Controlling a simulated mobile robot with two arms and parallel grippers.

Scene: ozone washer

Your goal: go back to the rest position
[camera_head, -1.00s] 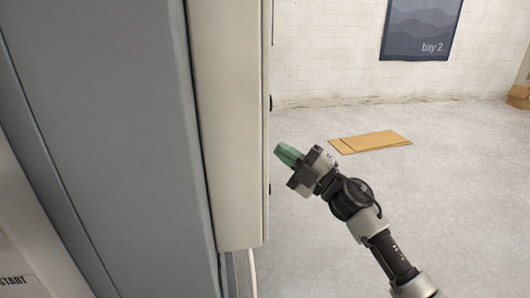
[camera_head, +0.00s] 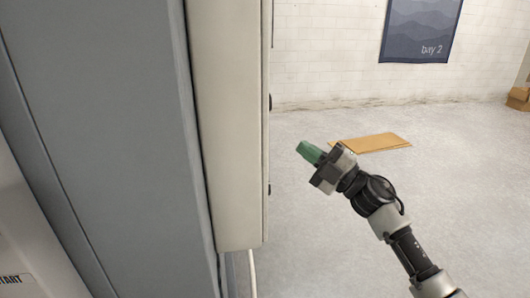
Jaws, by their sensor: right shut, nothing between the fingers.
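My right gripper (camera_head: 308,151) shows in the middle of the head view, with its green fingers pointing up and left. The fingers are shut with nothing between them. The gripper is in the open air to the right of a tall pale panel (camera_head: 228,130), with a visible gap between them. My right arm runs from the gripper down to the lower right. My left gripper is not in view.
A large grey machine body (camera_head: 110,110) fills the left, with a START label (camera_head: 14,279) at the lower left. Flat cardboard (camera_head: 375,142) lies on the open floor. A cardboard box (camera_head: 519,98) stands at the far right. A bay 2 poster (camera_head: 418,28) hangs on the wall.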

